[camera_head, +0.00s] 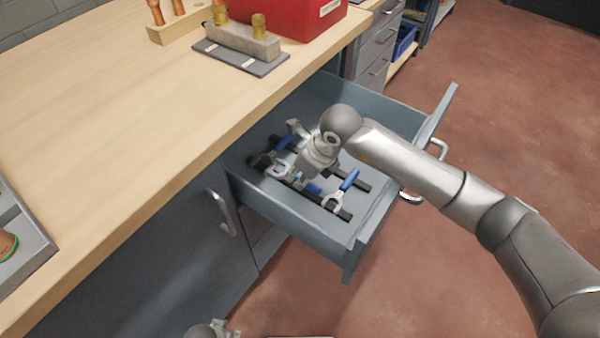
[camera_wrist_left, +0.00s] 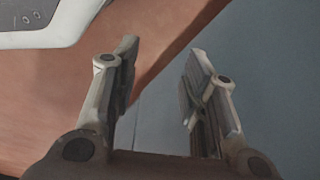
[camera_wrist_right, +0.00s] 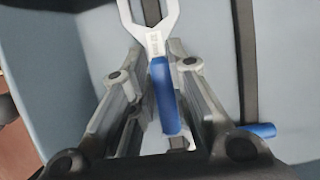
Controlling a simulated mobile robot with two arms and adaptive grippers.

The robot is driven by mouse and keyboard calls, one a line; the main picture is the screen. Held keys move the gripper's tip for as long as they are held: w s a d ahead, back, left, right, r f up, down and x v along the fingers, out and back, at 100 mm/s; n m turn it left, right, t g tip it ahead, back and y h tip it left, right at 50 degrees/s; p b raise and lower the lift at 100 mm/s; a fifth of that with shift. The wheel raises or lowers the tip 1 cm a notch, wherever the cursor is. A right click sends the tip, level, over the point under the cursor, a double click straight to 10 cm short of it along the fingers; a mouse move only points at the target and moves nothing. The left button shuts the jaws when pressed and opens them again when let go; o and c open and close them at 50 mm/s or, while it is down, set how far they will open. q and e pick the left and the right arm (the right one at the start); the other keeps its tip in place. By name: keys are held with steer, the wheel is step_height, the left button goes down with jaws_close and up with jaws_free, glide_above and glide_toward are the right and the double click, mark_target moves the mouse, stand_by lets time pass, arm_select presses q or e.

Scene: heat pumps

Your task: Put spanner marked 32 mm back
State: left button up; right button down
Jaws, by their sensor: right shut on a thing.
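The open drawer (camera_head: 300,210) holds several blue-handled spanners on dark rails. My right gripper (camera_head: 292,172) reaches down into the drawer. In the right wrist view, my right gripper (camera_wrist_right: 156,62) is shut on a spanner (camera_wrist_right: 152,38) with a blue handle and a silver open-ended head; its small marking seems to read 32. The spanner's head lies over a dark rail (camera_wrist_right: 152,10); whether it touches the rail is unclear. Another spanner (camera_head: 347,181) lies to the right in the drawer. My left gripper (camera_wrist_left: 160,58) is open and empty, low beside the cabinet.
The wooden worktop (camera_head: 110,120) lies left of the drawer. On it are a red box (camera_head: 300,15), a grey block with brass fittings (camera_head: 242,40) and a wooden holder (camera_head: 180,25). The drawer front (camera_head: 400,185) stands pulled out over free reddish floor.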

steer(key=shift+f, duration=0.15)
arm_select(q)
steer(key=shift+w+d+r+b, duration=0.1)
steer(key=shift+w+r+b, duration=0.15)
steer(key=shift+w+r, duration=0.3)
steer(key=shift+w+d+r+b, duration=0.1)
steer(key=shift+w+r+b, duration=0.2)
steer(key=shift+r, duration=0.4)
arm_select(e)
steer(key=shift+f, duration=0.3)
arm_select(q)
steer(key=shift+r, duration=0.25)
arm_select(e)
steer(key=shift+f, duration=0.1)
